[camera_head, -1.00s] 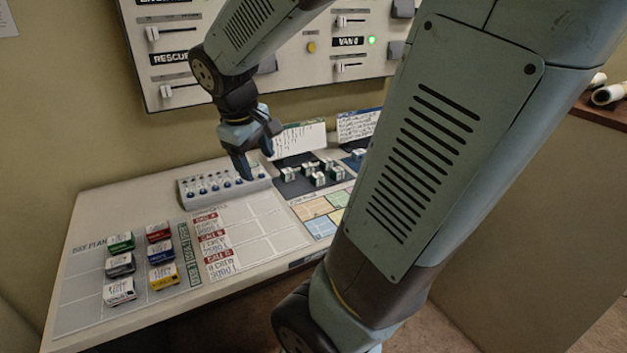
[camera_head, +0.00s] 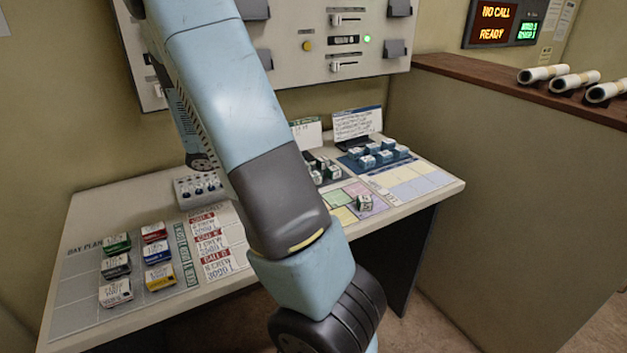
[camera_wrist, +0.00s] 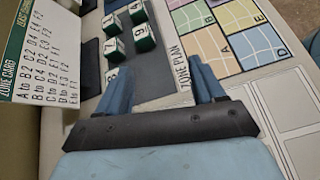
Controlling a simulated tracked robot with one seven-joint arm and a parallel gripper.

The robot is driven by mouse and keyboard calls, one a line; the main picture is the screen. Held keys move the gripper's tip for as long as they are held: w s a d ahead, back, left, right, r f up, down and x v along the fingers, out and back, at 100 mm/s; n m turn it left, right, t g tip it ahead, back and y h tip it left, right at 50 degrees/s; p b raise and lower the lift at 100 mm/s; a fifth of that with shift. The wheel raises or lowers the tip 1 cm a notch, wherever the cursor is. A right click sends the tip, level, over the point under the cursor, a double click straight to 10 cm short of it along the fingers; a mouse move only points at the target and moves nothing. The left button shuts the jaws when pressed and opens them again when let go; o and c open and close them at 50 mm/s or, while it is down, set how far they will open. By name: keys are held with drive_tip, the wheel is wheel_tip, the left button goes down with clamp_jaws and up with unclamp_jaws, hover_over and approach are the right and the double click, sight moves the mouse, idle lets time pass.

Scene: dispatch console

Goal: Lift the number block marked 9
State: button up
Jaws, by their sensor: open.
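The number block marked 9 (camera_wrist: 145,40) is a white-topped, green-sided cube on a dark mat in the wrist view. Its digit faces up, and it lies just beyond my fingertips. My gripper (camera_wrist: 158,72) is open and empty, its two fingers apart at the near edge of the mat. Other number blocks stand close by: one marked 4 (camera_wrist: 138,12) behind the 9, others to its left. A block near the left finger (camera_wrist: 120,76) is partly hidden. In the head view my arm hides the gripper and part of the block group (camera_head: 325,172).
A zone card (camera_wrist: 45,55) stands left of the blocks. The coloured zone plan (camera_wrist: 225,35) lies to the right; one block (camera_head: 364,202) sits on it in the head view. Blue blocks (camera_head: 375,155) are behind, a switch box (camera_head: 199,187) to the left.

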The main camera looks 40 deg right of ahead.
sight(313, 174)
drive_tip(key=w+d+f+n+h, duration=0.1)
drive_tip(key=w+d+f+n, duration=0.1)
drive_tip(key=shift+w+f+n+h, duration=0.1)
drive_tip(key=shift+f+n+h, duration=0.2)
drive_tip(key=shift+h, duration=0.1)
drive_tip(key=shift+d+f, duration=0.15)
drive_tip(key=shift+d, duration=0.1)
drive_tip(key=x, duration=1.3)
drive_tip(key=shift+d, duration=0.25)
drive_tip(key=c, duration=1)
drive_tip(key=shift+c, duration=0.2)
